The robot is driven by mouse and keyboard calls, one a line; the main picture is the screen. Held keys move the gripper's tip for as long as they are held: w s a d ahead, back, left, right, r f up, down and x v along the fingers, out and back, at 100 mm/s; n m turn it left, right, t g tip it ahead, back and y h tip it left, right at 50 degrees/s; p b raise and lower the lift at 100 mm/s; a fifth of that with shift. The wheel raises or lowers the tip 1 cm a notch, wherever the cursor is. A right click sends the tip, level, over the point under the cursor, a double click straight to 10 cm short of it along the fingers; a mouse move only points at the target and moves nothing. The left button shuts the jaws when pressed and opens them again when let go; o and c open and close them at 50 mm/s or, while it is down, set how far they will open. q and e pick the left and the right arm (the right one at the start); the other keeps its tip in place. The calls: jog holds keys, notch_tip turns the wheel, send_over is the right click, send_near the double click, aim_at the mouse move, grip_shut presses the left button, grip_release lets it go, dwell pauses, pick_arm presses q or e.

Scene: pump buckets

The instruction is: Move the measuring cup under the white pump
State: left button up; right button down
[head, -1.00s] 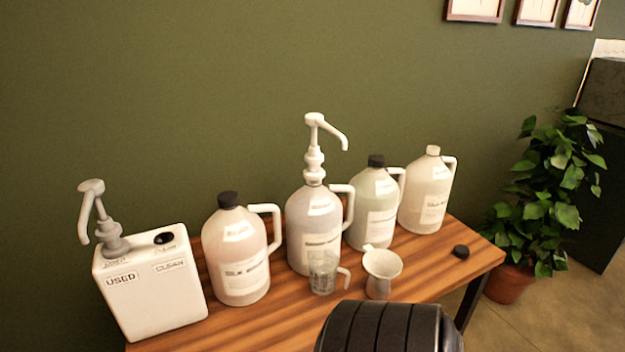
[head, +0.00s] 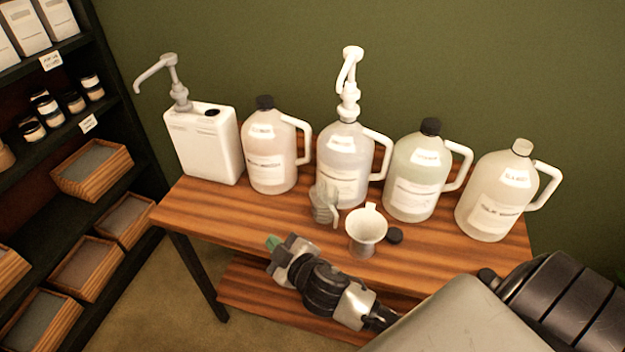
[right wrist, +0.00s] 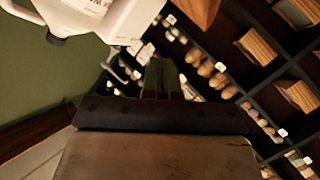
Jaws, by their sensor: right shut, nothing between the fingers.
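The clear measuring cup (head: 322,203) stands on the wooden table in front of the middle jug (head: 343,165), its handle to the right. The white pump (head: 348,92) rises from that jug, its spout bent to the lower left. My right gripper (head: 274,243) is shut and empty at the table's front edge, left of and nearer than the cup, not touching it. Its fingertips (right wrist: 160,78) also show shut in the right wrist view, where the cup cannot be made out. My left gripper is not in view.
A white funnel (head: 366,228) and black cap (head: 394,236) sit right of the cup. A white canister (head: 205,145) with a grey pump and several jugs line the back. Shelves (head: 85,150) stand left. The table's left front is clear.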

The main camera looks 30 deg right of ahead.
jog(key=w+a+r+n+y, duration=0.1)
jog(key=a+r+n+y, duration=0.6)
jog(key=r+n+y, duration=0.25)
jog(key=s+a+n+g+y, duration=0.35)
jog(key=n+g, duration=0.45)
jog(key=n, duration=0.4)
jog(key=d+f+n+g+h+p, duration=0.1)
jog(key=d+f+n+g+h, duration=0.15)
jog(key=d+h, duration=0.7)
jog(key=d+f+n+g+h, duration=0.2)
jog(key=d+f+g+h, duration=0.3)
jog(key=d, duration=0.8)
jog(key=t+p, duration=0.2)
jog(key=p, duration=0.1)
send_near(311, 195)
jog(key=shift+h, duration=0.35)
jog(key=f, duration=0.2)
jog(key=w+f, duration=0.1)
jog(key=f, duration=0.2)
jog(key=shift+w+a+f, duration=0.2)
jog(key=shift+f+p, duration=0.3)
jog(key=shift+p, duration=0.25)
jog(key=shift+f+b, duration=0.55)
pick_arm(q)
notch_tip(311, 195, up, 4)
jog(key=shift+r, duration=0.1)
pick_arm(e)
jog(key=shift+s, duration=0.2)
